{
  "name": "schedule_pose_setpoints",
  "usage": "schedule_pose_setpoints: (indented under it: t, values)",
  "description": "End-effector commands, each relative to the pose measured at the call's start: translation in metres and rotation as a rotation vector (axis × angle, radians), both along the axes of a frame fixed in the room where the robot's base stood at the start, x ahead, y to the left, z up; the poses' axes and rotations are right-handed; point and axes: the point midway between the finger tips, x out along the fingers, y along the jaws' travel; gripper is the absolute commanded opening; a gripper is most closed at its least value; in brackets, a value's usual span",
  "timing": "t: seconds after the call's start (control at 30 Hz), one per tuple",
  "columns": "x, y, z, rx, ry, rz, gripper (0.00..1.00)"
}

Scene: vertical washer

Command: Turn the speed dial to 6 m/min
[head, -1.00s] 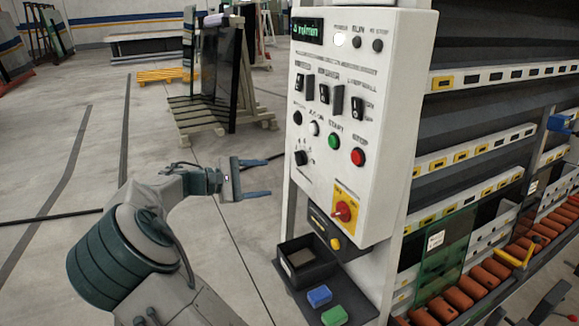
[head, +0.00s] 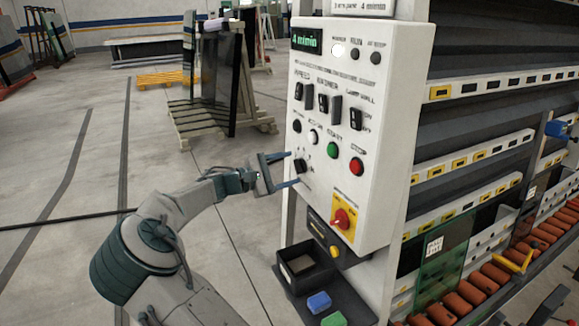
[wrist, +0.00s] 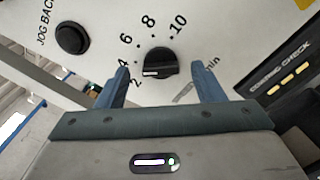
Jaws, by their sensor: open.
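The speed dial (wrist: 161,61) is a round black knob on the white control panel (head: 372,120). In the wrist view, numbers from 2 to 10 run around its left and top. A white mark shows low on its left part, on the side of the 2 and 4. The dial also shows in the head view (head: 300,166), low on the panel's left side. The green display (head: 306,40) reads 4 m/min. My gripper (wrist: 160,76) is open, with one blue finger on each side of the dial. I cannot tell whether either finger touches it.
A black JOG BACK button (wrist: 72,39) is left of the dial. A red knob on a yellow plate (head: 342,218) and a black tray (head: 305,268) sit below. Green (head: 333,149) and red (head: 356,167) buttons are to the right. Open floor lies left.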

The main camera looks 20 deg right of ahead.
Motion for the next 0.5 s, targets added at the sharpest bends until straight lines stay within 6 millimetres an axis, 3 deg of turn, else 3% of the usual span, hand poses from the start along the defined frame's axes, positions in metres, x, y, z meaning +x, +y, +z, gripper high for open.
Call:
schedule_pose_setpoints:
  t: [0.17,0.43,0.47,0.5]
  values:
    - [0.0001,-0.0125,0.0,0.0,0.0,0.0,0.62]
    - [0.0003,-0.0142,-0.0005,0.001,0.0,0.0,0.62]
    - [0.0003,-0.0142,-0.0005,0.001,0.0,0.0,0.59]
    - [0.0003,-0.0141,-0.0005,0.001,0.0,0.0,0.48]
